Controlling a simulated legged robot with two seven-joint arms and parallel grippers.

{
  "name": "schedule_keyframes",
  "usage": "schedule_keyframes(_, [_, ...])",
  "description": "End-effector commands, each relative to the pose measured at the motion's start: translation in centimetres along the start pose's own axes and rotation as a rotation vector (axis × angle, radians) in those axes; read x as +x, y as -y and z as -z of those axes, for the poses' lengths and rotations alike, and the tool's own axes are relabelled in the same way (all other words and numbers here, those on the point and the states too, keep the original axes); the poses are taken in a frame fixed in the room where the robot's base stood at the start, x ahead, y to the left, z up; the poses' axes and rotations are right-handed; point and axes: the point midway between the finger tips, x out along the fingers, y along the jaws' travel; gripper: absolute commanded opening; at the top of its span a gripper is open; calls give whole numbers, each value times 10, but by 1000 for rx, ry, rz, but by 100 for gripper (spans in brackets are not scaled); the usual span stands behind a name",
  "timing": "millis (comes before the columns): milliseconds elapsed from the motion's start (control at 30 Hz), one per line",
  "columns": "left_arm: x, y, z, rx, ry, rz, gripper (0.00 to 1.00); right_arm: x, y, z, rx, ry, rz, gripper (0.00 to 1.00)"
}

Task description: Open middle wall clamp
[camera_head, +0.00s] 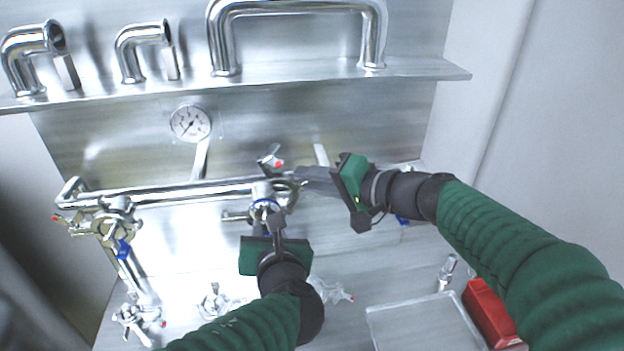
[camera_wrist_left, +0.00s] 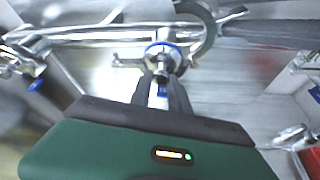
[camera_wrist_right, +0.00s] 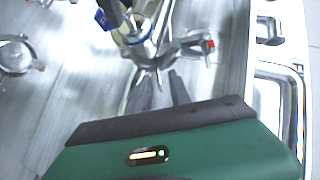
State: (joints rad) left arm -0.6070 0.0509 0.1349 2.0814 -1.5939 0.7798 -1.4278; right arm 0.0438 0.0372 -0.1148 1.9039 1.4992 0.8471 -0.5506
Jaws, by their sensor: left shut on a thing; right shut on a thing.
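The middle wall clamp (camera_head: 268,188) sits on the horizontal steel pipe (camera_head: 170,193) at the pipe joint, by a blue ring (camera_head: 264,205). A curved clamp half (camera_wrist_left: 207,30) arcs out to the right of the joint in the left wrist view. A red-tipped wing nut (camera_head: 272,161) stands above the joint; it also shows in the right wrist view (camera_wrist_right: 207,45). My left gripper (camera_head: 270,222) is below the joint, shut on the pipe fitting (camera_wrist_left: 160,64) by the blue ring. My right gripper (camera_head: 305,178) comes from the right, shut on the clamp's right side. Its exact contact is partly hidden.
Another clamp (camera_head: 113,222) with a blue ring is at the left pipe end. Loose clamps (camera_head: 138,318) lie on the bench. A metal tray (camera_head: 422,322) and a red box (camera_head: 490,313) are at the lower right. A shelf (camera_head: 290,75) with steel pipes and a gauge (camera_head: 190,123) are above.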

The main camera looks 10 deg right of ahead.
Motion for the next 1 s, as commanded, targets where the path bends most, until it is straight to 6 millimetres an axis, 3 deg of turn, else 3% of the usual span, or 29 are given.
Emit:
schedule_keyframes(433, [0, 1, 1, 1, -2, 2, 0, 0, -13, -1, 67, 12, 49, 0])
schedule_keyframes(1000, [0, 3, 1, 2, 0, 6, 0, -6, -46, 4, 348, 13, 331, 0])
